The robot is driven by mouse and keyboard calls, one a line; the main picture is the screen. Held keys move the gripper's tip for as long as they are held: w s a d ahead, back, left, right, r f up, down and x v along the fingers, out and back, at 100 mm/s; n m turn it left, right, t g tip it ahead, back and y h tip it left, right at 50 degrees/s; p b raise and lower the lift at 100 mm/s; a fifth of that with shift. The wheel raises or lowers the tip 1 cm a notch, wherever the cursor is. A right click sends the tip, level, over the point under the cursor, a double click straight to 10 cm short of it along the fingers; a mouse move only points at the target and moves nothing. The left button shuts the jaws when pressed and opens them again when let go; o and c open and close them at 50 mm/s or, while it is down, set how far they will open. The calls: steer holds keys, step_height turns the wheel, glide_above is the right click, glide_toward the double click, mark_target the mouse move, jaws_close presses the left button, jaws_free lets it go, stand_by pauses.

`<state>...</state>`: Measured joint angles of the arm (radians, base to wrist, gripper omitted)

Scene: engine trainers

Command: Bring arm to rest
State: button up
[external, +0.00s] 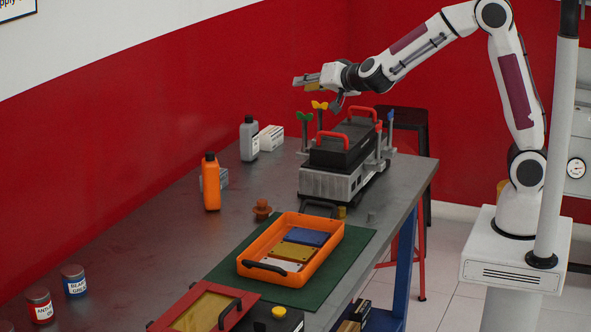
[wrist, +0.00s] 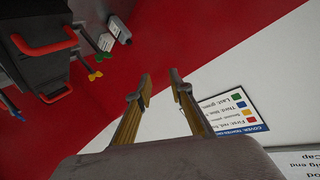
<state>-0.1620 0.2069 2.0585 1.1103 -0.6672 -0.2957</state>
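My gripper (external: 316,90) is raised in the air above the engine trainer (external: 335,165), at the far end of the bench. In the wrist view my gripper (wrist: 161,80) has its two fingers apart with nothing between them. The engine trainer has a dark top with red handles and a grey lower body. It also shows upside down at the upper left of the wrist view (wrist: 40,45). Small green and yellow wing-shaped pieces stand on stalks at its side.
An orange tray (external: 327,259) with blue, yellow and white plates sits on a green mat (external: 345,265). An orange bottle (external: 211,183), a grey bottle (external: 249,140) and two cans stand on the bench. A sign (wrist: 238,108) hangs on the wall. The air around my gripper looks clear.

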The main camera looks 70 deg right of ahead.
steer(key=s+a+r+n+g+y, duration=0.1)
steer(key=s+a+r+n+y, duration=0.1)
steer(key=s+a+n+y, duration=0.4)
steer(key=s+a+r+n+y, duration=0.2)
steer(key=s+a, duration=0.2)
steer(key=s, duration=0.4)
steer(key=s+d+f+n+g, duration=0.1)
steer(key=s+f+g, duration=0.1)
steer(key=s, duration=0.6)
steer(key=s+d+f+n+g+h, duration=0.1)
steer(key=s+f, duration=0.3)
steer(key=s, duration=0.5)
steer(key=s+d+f+n+g, duration=0.1)
steer(key=s+d+f+g, duration=0.2)
steer(key=s, duration=0.6)
steer(key=shift+d+f+g+h, duration=0.15)
steer(key=shift+f+g+h, duration=0.15)
steer(key=shift+f, duration=0.05)
steer(key=shift+s, duration=0.1)
stand_by(1.0)
jaws_close()
